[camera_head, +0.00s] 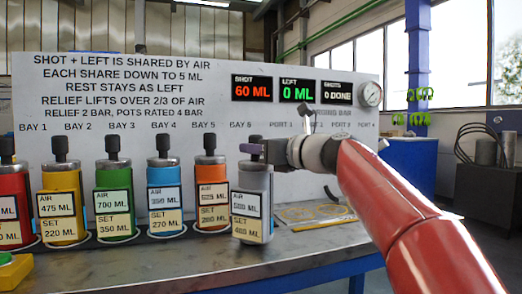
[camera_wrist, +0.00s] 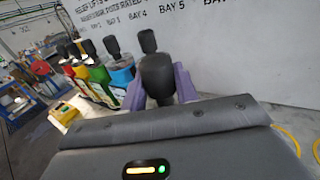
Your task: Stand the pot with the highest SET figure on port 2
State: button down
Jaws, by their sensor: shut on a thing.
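My gripper (camera_head: 257,148) has its purple fingers closed around the top of a grey pot (camera_head: 254,200), just below its black knob. In the wrist view the knob (camera_wrist: 158,75) stands between the two purple fingers (camera_wrist: 160,88). The grey pot is upright, forward of the row line near BAY 6; whether its base touches the table is unclear. Its SET figure looks like 400-something, blurred. The green pot (camera_head: 115,205) reads SET 350, the blue pot (camera_head: 165,200) 270, the orange pot (camera_head: 212,200) about 280, the yellow pot (camera_head: 63,208) 220. My arm hides most of the port area, including port 2.
A red pot (camera_head: 12,205) is cut off at the left edge, its SET figure partly unseen. The white board (camera_head: 130,100) behind shows SHOT 60 ML, LEFT 0 ML, SHOTS 0 DONE, and a gauge (camera_head: 370,94). A yellow-marked plate (camera_head: 310,214) lies right of the grey pot.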

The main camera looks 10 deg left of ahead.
dwell(0.3)
jog(key=c, duration=1.1)
grip_release()
jog(key=shift+f, duration=0.15)
jog(key=shift+d, duration=0.1)
jog(key=b+v, duration=0.2)
jog(key=v, duration=0.9)
jog(key=shift+s+d, duration=0.15)
jog(key=shift+d, duration=0.2)
